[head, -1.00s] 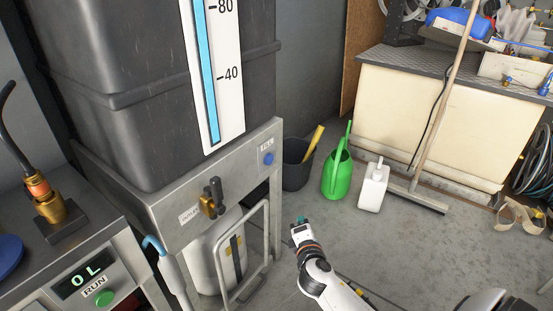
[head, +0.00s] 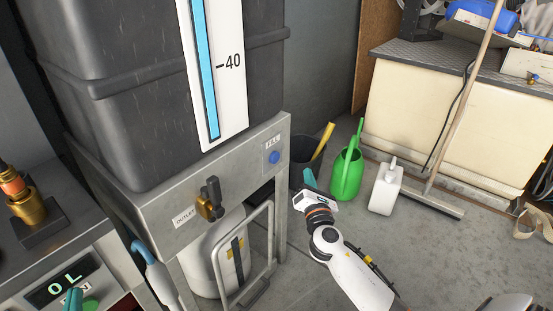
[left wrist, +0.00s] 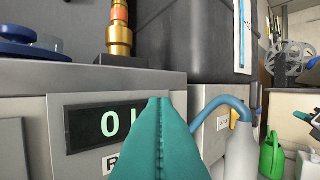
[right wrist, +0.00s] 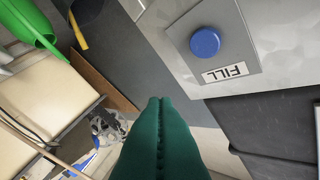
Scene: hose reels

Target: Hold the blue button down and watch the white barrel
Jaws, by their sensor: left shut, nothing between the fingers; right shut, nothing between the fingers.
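The blue button (head: 274,157) sits on the metal front panel under the FILL label. In the right wrist view the blue button (right wrist: 205,42) is uncovered. My right gripper (head: 310,180) is shut and empty, to the right of the button and apart from it; its teal fingers (right wrist: 160,100) fill the lower middle of its wrist view. The white barrel (head: 205,258) stands under the panel, partly hidden by a metal frame. My left gripper (head: 73,298) is shut and empty in front of the display by the green button; its fingers also show in the left wrist view (left wrist: 158,100).
The display (head: 64,279) reads 0 L. A dark tank (head: 120,110) with a blue level gauge (head: 207,80) stands above the panel. A brass outlet tap (head: 208,203) juts out. A green watering can (head: 347,172), dark bucket (head: 306,158) and white bottle (head: 385,190) stand behind my right gripper.

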